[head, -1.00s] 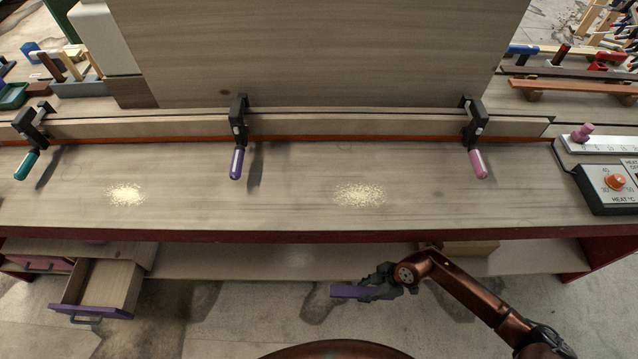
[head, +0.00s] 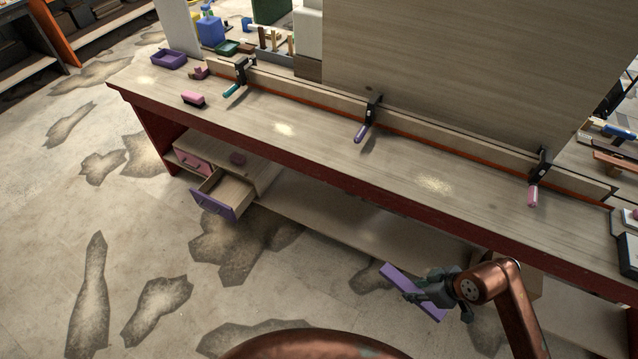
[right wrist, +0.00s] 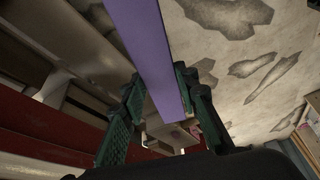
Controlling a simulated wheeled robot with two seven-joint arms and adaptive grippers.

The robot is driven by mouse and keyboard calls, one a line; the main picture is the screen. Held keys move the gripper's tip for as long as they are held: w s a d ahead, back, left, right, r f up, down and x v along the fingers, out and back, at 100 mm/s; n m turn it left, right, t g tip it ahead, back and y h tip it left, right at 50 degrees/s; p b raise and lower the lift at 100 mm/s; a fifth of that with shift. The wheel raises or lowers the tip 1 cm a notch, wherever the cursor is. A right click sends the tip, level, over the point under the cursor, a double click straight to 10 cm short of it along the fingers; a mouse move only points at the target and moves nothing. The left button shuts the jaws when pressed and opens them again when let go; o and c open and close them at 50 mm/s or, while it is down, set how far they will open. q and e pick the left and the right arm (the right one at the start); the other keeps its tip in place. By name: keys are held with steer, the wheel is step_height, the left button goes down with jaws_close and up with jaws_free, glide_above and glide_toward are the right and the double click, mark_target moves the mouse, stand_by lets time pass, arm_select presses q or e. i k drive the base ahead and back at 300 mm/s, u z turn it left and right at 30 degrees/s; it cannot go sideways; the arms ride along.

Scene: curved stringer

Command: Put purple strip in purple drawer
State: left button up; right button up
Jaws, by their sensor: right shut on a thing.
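The purple strip (head: 400,281) is a flat bar held by my right gripper (head: 420,293), in front of the workbench and below its top in the head view. In the right wrist view the strip (right wrist: 145,45) runs between the two green fingers of the gripper (right wrist: 160,90), which is shut on it. The purple drawer (head: 219,198) stands pulled out under the bench's left part, its inside looking empty. The strip is well to the right of the drawer and apart from it. My left gripper is not in view.
A pink drawer (head: 193,162) sits shut beside the purple one. The workbench (head: 330,165) bears clamps, a pink brush (head: 193,99) and a purple tray (head: 169,58). A low shelf (head: 330,225) runs under the bench. The floor (head: 150,230) in front of the drawers is clear.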

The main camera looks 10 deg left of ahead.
mark_target(226, 198)
steer(key=u, duration=0.45)
steer(key=k, duration=0.5)
steer(key=u, duration=1.4)
steer(key=i, duration=1.3)
steer(key=u, duration=0.7)
steer(key=i, duration=1.65)
steer(key=z, duration=0.55)
steer(key=i, duration=1)
steer(key=z, duration=1.6)
steer(key=i, duration=0.65)
steer(key=z, duration=0.55)
